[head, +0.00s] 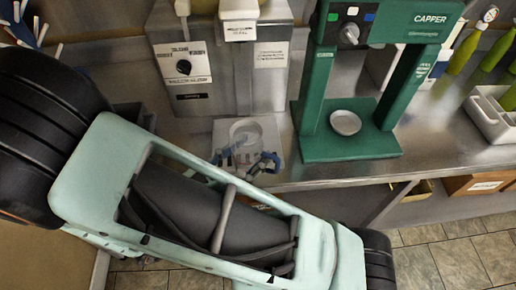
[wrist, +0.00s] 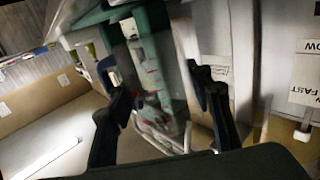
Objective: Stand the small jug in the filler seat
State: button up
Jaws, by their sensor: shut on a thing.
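The small jug (head: 244,130) is clear, with a round rim, and shows in the head view at the front of the grey filler machine (head: 221,70). My gripper (head: 246,160) has its dark and blue fingers on both sides of the jug and is shut on it. In the wrist view the jug (wrist: 152,88) has red marks and sits between the two dark fingers of my gripper (wrist: 160,95). It looks tilted in that picture. The pale filler seat plate (head: 274,126) is behind and around the jug. I cannot tell whether the jug's base touches it.
A green capper (head: 345,80) with a round pale plate stands just right of the filler. A white crate (head: 492,118) and green bottles (head: 465,48) are at the far right. The metal counter (head: 440,145) is clear between capper and crate.

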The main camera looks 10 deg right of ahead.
jog(key=shift+w+d+f+b, duration=0.1)
jog(key=shift+w+f+b, duration=0.1)
jog(key=shift+w, duration=1.95)
jog(key=shift+w+d+f+b, duration=0.1)
jog(key=shift+w+b, duration=0.15)
jog(key=shift+w, duration=1.85)
jog(key=shift+w+f+b, duration=0.15)
jog(key=shift+w+b, duration=0.05)
jog(key=shift+w, duration=1.95)
